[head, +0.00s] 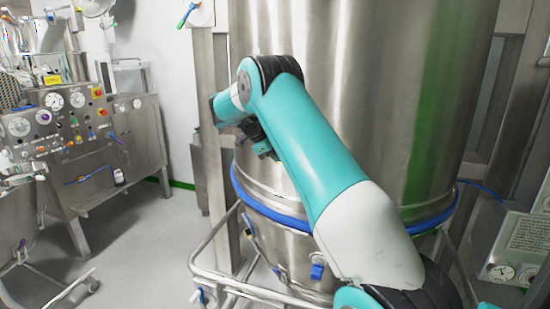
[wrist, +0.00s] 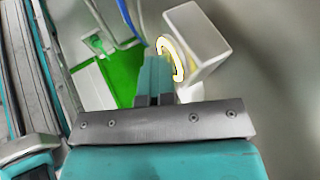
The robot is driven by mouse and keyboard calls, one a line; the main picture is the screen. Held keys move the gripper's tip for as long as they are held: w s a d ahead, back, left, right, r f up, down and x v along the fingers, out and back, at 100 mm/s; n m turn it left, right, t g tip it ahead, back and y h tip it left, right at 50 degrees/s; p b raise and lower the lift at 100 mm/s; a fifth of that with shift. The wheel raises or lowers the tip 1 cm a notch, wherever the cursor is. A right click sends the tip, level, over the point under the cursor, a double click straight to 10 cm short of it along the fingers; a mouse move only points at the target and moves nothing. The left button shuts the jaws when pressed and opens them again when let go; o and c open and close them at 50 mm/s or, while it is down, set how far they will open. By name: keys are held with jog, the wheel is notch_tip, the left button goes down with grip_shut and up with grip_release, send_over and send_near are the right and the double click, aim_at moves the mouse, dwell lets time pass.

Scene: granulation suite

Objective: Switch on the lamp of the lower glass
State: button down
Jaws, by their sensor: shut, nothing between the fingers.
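My gripper (wrist: 157,62) is shut and empty, its teal fingers pressed together in the wrist view. Just beyond and to the right of the fingertips is a white box (wrist: 207,42) with a pale yellow-white ring (wrist: 178,50) on the side facing them. The fingertips look close to the ring; I cannot tell if they touch it. I cannot tell whether the ring belongs to the lamp. In the head view my gripper (head: 263,150) is partly hidden by my teal arm, in front of the large steel vessel (head: 400,90). No sight glass can be made out.
A blue band (head: 290,218) circles the vessel low down, above a tubular steel frame (head: 215,273). A panel of gauges and knobs (head: 62,125) stands at the left, with clear floor (head: 150,250) between. A gauge box (head: 520,250) is at the right. The wrist view shows a green surface (wrist: 122,75).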

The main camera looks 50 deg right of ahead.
jog(key=shift+d, duration=0.35)
jog(key=a+r, duration=0.8)
jog(key=a, duration=0.2)
jog(key=shift+w+b, duration=0.4)
jog(key=shift+w, duration=0.05)
jog(key=shift+a, duration=0.1)
